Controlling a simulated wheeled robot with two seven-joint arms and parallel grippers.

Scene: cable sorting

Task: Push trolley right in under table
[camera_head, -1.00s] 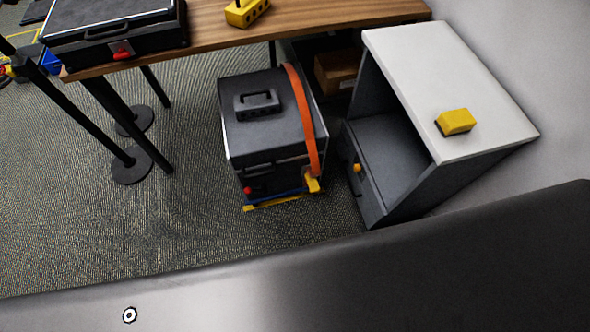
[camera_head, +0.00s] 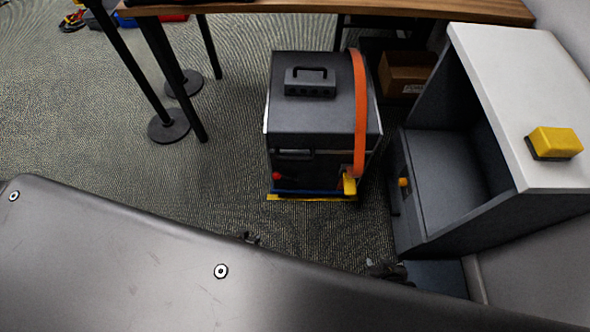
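The trolley (camera_head: 310,115) is a dark box with an orange strap, a black top handle and a blue and yellow base. It stands upright on the carpet, its visible top clear of the wooden table's (camera_head: 400,7) front edge in the picture. My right gripper (camera_head: 388,270) only peeks out above my grey body at the lower right, in front of the trolley and apart from it; its opening is hidden. A small dark tip (camera_head: 250,238) at lower middle looks like my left gripper, almost wholly hidden.
A grey cabinet (camera_head: 500,85) with an open front stands close right of the trolley, a yellow block (camera_head: 554,142) on top. A cardboard box (camera_head: 405,72) lies behind, under the table. Black posts with round bases (camera_head: 169,126) stand left. Carpet left of the trolley is clear.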

